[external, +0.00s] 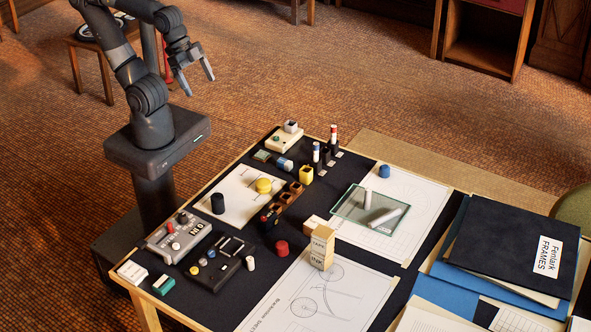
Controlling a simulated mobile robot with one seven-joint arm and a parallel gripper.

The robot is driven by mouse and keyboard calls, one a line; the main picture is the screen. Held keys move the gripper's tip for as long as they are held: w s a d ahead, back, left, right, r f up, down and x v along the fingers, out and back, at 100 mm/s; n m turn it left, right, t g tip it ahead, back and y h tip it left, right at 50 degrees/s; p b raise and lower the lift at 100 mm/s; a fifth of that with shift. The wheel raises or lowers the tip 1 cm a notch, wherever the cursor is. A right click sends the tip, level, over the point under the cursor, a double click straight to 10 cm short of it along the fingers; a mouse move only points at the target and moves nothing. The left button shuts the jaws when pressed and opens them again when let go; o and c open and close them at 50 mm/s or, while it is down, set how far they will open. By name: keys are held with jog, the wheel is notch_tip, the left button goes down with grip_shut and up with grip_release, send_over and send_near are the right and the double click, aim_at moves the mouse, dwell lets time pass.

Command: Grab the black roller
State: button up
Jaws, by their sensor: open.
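A short black cylinder (217,203), which looks like the black roller, stands upright on a white sheet (240,211) at the left part of the table. My gripper (198,83) is open and empty. It is raised high, beyond the table's far left edge in the picture, and well apart from the cylinder. A second dark object (269,217) with small coloured parts stands to the right of the cylinder; its exact shape is too small to tell.
A yellow round piece (264,186) shares the sheet. A brown row of compartments (287,202) lies to its right. A grey panel (178,236) and a black panel (217,260) lie in front.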

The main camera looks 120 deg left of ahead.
jog(key=c, duration=0.5)
jog(key=shift+o, duration=0.2)
jog(key=m+g, duration=0.6)
send_over(216, 197)
notch_tip(216, 197, down, 23)
jog(key=shift+w+a+r, duration=0.1)
jog(key=shift+w+a, duration=0.05)
jog(key=shift+f, duration=5.75)
